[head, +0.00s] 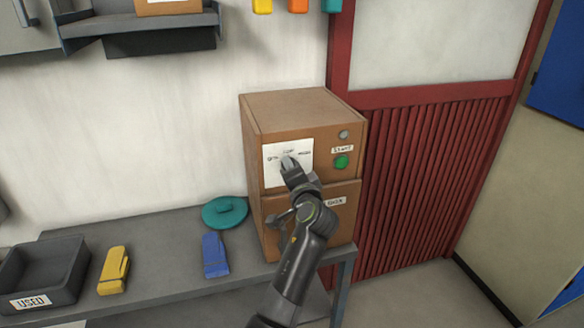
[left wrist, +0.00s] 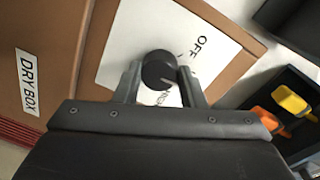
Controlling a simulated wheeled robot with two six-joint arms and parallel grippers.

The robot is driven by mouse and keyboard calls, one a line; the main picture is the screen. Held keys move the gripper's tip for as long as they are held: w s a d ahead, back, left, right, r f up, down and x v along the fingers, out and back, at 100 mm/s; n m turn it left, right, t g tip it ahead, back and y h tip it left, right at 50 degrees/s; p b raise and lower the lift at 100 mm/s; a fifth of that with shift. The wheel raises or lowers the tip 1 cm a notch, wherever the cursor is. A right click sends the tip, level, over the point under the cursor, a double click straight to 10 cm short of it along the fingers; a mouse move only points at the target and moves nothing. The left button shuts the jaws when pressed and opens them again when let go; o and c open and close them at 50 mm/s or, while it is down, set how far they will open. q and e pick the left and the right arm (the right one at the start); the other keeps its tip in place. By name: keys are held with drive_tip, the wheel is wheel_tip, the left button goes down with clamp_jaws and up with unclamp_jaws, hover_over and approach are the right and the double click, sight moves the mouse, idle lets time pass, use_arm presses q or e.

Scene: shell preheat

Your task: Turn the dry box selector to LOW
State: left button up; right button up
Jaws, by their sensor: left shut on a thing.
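The brown dry box (head: 305,110) stands on the right end of the grey bench. A white selector plate (head: 272,152) is on its front, and the plate also shows in the left wrist view (left wrist: 135,40) with the word OFF legible. The dark round selector knob (left wrist: 158,70) sits on the plate. My left gripper (head: 290,163) is at the plate, and in the left wrist view its two fingers (left wrist: 160,80) are shut on the knob from both sides. The pointer's setting is hard to make out. My right gripper is not in view.
A green START button (head: 341,162) and a grey round lamp (head: 343,134) are right of the plate. On the bench (head: 150,234) are a teal lid-like disc (head: 225,211), a blue clip (head: 214,254), a yellow clip (head: 113,270) and a dark USED bin (head: 44,272).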

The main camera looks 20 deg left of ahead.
use_arm(q)
drive_tip(key=shift+m, duration=0.4)
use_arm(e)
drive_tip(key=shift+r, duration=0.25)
use_arm(q)
drive_tip(key=o, duration=1)
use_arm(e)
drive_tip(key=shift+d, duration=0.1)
